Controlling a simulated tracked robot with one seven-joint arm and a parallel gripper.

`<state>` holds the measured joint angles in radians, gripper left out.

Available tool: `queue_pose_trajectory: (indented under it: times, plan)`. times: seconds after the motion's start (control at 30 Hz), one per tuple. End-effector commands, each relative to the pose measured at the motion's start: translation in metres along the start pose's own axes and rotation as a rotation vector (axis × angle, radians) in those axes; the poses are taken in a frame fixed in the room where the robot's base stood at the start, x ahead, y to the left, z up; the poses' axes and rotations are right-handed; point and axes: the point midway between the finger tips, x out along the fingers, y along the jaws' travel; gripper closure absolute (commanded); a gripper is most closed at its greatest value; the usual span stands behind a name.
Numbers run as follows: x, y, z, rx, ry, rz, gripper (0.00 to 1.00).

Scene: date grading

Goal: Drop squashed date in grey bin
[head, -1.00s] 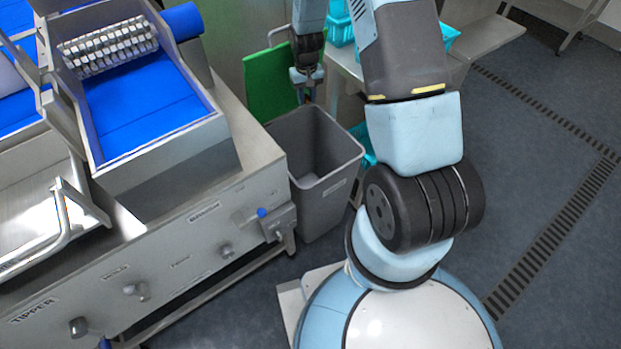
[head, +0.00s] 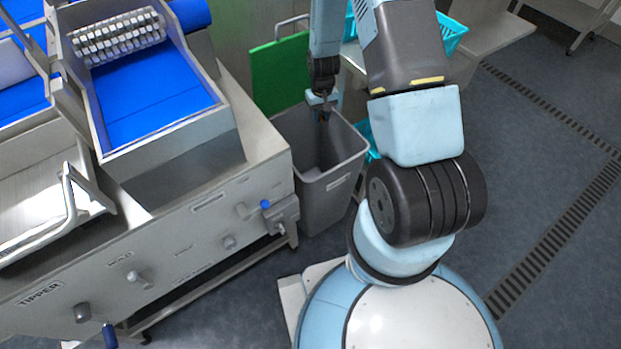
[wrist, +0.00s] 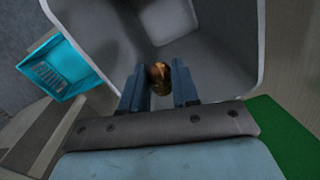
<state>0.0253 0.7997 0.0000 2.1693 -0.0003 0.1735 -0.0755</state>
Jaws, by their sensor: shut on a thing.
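The squashed date (wrist: 160,78) is a small brown-gold lump between the two fingers of my gripper (wrist: 159,88) in the wrist view. My gripper is shut on it. In the head view my gripper (head: 323,112) hangs over the opening of the grey bin (head: 322,206). The date is too small to make out clearly there. In the wrist view the bin's pale rim (wrist: 262,40) frames the date, with the bin's inside behind it. The date is apart from the bin's walls.
A green board (head: 278,75) stands behind the bin. The steel machine with blue belts (head: 155,100) stands close on the bin's left. A turquoise crate (head: 452,36) sits on the bench behind my arm; another turquoise crate (wrist: 58,68) shows beside the bin. Open floor lies to the right.

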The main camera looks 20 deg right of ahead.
Motion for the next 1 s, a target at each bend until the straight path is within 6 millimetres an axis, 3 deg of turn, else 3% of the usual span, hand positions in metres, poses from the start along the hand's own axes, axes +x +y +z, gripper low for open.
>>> queue_pose_trajectory:
  times: [0.3, 0.67, 0.7, 1.0]
  plan:
    - [0.024, -0.002, 0.0, -0.003, -0.001, 0.0, 0.85]
    - [0.026, -0.002, 0.0, -0.003, 0.0, 0.0, 0.85]
    - [0.026, -0.002, 0.0, -0.003, 0.0, 0.0, 0.67]
    - [0.026, -0.002, 0.0, -0.004, 0.0, 0.0, 0.41]
